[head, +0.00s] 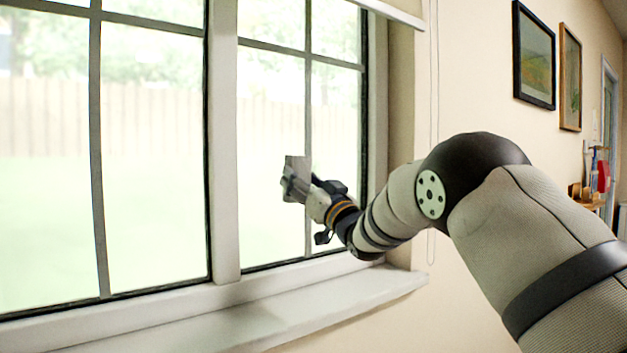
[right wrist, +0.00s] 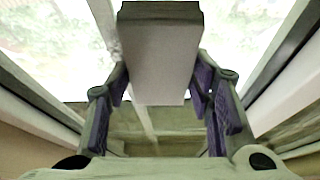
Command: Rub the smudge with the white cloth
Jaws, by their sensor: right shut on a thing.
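My right gripper (head: 292,186) is at the right-hand window, in front of the glass. It is shut on the white cloth (head: 297,164), which looks like a flat pale grey-white block. In the right wrist view the cloth (right wrist: 160,62) sits between the two fingers of the gripper (right wrist: 160,95), with a dark far edge towards the bright glass. I cannot tell whether the cloth touches the glass. I cannot make out the smudge clearly in either view. My left gripper is not in view.
The window pane (head: 272,130) has dark bars and a pale frame. A window sill (head: 240,322) runs below. A cord (head: 432,150) hangs right of the window. Two framed pictures (head: 534,57) hang on the right wall. A cluttered shelf (head: 590,195) stands far right.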

